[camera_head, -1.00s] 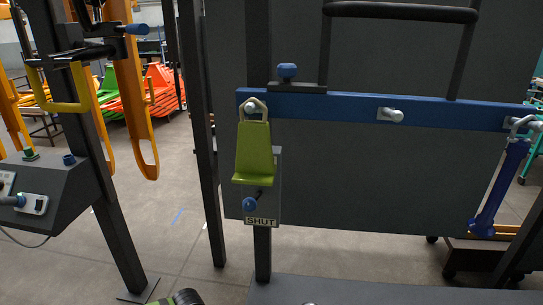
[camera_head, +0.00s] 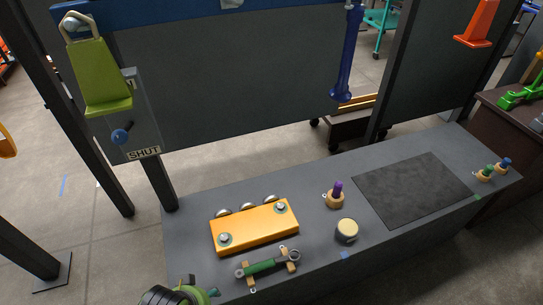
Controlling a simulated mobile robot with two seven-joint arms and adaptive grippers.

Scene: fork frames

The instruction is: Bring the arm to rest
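A dark and green rounded part, which looks like a piece of my own arm, shows at the bottom edge left of centre, in front of the workbench (camera_head: 320,181). The rest of that arm is cut off by the frame. No gripper fingertips show, so neither gripper can be seen open or shut. It holds nothing that I can see.
On the bench are a yellow block (camera_head: 255,231), a green-handled wrench (camera_head: 262,266), a round pale-topped pot (camera_head: 346,231), a purple-topped peg (camera_head: 337,190) and a bare dark mat (camera_head: 412,190). A green hanger (camera_head: 99,77) hangs above a SHUT sign (camera_head: 143,153) at left.

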